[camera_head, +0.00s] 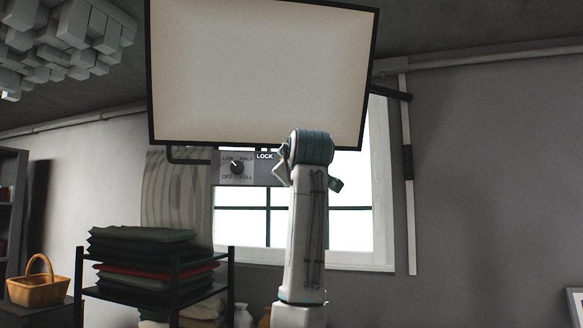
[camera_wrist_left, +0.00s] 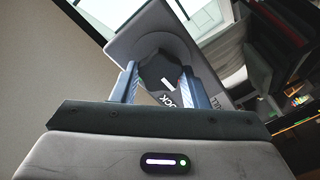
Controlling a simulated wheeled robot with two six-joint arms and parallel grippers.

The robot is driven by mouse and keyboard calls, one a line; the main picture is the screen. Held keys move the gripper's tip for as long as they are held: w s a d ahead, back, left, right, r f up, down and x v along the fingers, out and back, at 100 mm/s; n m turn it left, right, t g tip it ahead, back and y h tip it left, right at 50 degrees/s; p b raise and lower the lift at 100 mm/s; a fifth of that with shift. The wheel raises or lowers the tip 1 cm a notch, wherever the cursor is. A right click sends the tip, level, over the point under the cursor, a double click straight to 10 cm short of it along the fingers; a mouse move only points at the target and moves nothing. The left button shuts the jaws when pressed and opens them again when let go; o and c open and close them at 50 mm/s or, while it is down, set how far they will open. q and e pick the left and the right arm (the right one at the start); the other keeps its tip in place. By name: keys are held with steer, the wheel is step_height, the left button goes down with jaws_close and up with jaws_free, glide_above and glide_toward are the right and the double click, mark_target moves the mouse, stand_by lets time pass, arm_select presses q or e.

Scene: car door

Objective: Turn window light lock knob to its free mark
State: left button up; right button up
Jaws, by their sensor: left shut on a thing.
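The window light's control panel (camera_head: 262,178) hangs below the big light. Its LOCK label shows, but the lock knob beside it is hidden behind my left arm in the head view. In the left wrist view the dark lock knob (camera_wrist_left: 160,68) sits on a round grey base, with a short white mark on its face. My left gripper (camera_wrist_left: 161,88) has one blue-grey finger on each side of the knob and is shut on it. Upside-down lettering shows just below the knob. I cannot make out the free mark. My right gripper is out of view.
The large framed light (camera_head: 262,70) is above the panel. A second dial (camera_head: 236,167), marked LOW, HALF, OFF and FULL, is at the panel's left. A bright window (camera_head: 350,230) is behind. A rack of folded cloths (camera_head: 150,255) and a basket (camera_head: 38,290) stand at left.

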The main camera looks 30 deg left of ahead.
arm_select(q)
steer(key=o, duration=1)
steer(key=shift+c, duration=0.2)
steer(key=b+v, duration=0.5)
steer(key=v, duration=0.5)
steer(key=shift+s+d, duration=0.25)
steer(key=shift+s, duration=0.05)
steer(key=shift+f, duration=0.1)
